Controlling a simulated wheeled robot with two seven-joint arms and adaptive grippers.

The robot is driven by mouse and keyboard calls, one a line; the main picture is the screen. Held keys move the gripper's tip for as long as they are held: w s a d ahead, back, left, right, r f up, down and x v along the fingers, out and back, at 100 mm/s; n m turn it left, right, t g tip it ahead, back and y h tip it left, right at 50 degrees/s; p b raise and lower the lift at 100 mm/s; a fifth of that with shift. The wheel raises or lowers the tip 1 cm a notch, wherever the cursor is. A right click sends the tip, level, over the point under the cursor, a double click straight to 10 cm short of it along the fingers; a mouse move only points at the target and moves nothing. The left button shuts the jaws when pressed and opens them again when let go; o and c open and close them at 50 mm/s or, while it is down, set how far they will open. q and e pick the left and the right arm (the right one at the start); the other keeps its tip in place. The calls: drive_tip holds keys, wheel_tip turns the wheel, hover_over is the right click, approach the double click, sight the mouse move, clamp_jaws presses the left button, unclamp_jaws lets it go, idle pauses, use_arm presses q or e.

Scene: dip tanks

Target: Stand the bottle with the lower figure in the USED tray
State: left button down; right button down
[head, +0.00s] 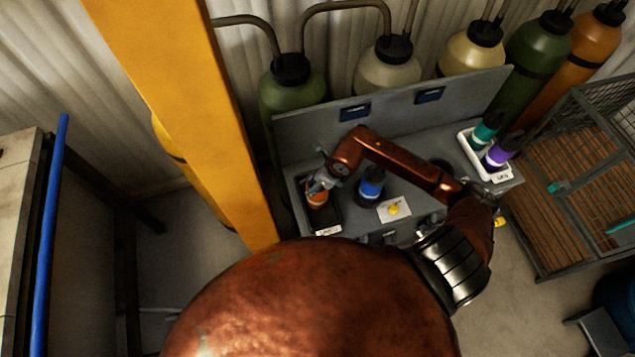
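An orange-banded bottle (317,198) stands in a dark tray (332,217) at the left end of the grey bench; the tray's front label is too small to read. My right gripper (320,182) is at this bottle's top, and I cannot tell whether its fingers are closed on it. A blue bottle (371,184) stands on the bench to the right. A teal bottle (487,130) and a purple bottle (499,154) stand in a white tray (466,147) at the right end, its label also unclear. No bottle figures are readable. My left gripper is out of view.
A white card (393,211) with a yellow mark lies in front of the blue bottle. The bench's upright back panel (390,108) stands behind, with gas cylinders (387,72) beyond. A yellow post (190,110) rises at the left, and a wire cage (585,150) stands at the right.

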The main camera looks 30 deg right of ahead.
drive_tip(key=shift+f, duration=0.15)
drive_tip(key=c, duration=0.7)
unclamp_jaws()
drive_tip(key=shift+c, duration=0.2)
drive_tip(key=b+v, duration=0.1)
drive_tip(key=v, duration=1.1)
drive_tip(key=shift+b, duration=0.35)
drive_tip(key=shift+r, duration=0.3)
